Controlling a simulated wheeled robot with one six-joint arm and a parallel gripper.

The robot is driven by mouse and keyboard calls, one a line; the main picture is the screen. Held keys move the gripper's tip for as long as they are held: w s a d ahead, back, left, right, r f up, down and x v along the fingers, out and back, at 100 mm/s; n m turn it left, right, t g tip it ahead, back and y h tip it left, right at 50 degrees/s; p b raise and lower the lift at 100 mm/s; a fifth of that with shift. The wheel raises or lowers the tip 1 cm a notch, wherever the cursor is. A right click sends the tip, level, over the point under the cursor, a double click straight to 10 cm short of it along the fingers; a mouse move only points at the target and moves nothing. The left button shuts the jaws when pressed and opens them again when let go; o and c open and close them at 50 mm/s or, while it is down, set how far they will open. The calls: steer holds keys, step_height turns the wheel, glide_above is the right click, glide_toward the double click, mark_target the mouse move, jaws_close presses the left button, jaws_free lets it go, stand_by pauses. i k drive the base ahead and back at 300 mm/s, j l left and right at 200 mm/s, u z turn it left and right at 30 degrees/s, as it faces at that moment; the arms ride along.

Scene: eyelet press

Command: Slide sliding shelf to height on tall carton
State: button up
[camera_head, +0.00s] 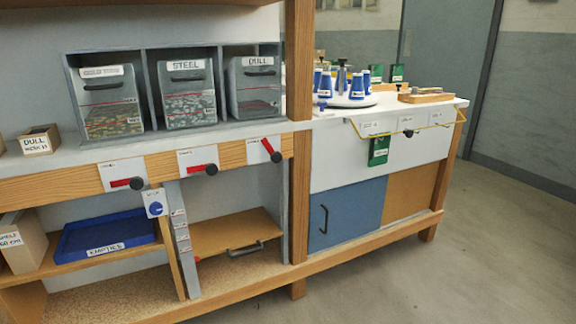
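A wooden shelf board (235,230) with a dark handle (232,250) on its front edge sits in the lower right compartment and looks like the sliding shelf. A grey upright strip (179,240) with several small labels stands at its left; their text is too small to read. A tall tan carton (30,244) stands at the far lower left, cut by the picture edge. Its white label seems to end in "60 CM", but I cannot read it surely. My gripper is not in view.
A blue tray (104,226) lies left of a white plate with a blue knob (156,209). Red-handled levers (128,184) line the front rail above. A wooden post (299,130) stands right of the compartment. Floor at right (480,260) is clear.

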mark_target(228, 233)
steer(key=u, duration=2)
steer(key=z, duration=1.25)
steer(key=i+l+z, duration=0.15)
steer(key=i, duration=0.3)
steer(key=i+z, duration=0.2)
steer(key=i, duration=0.2)
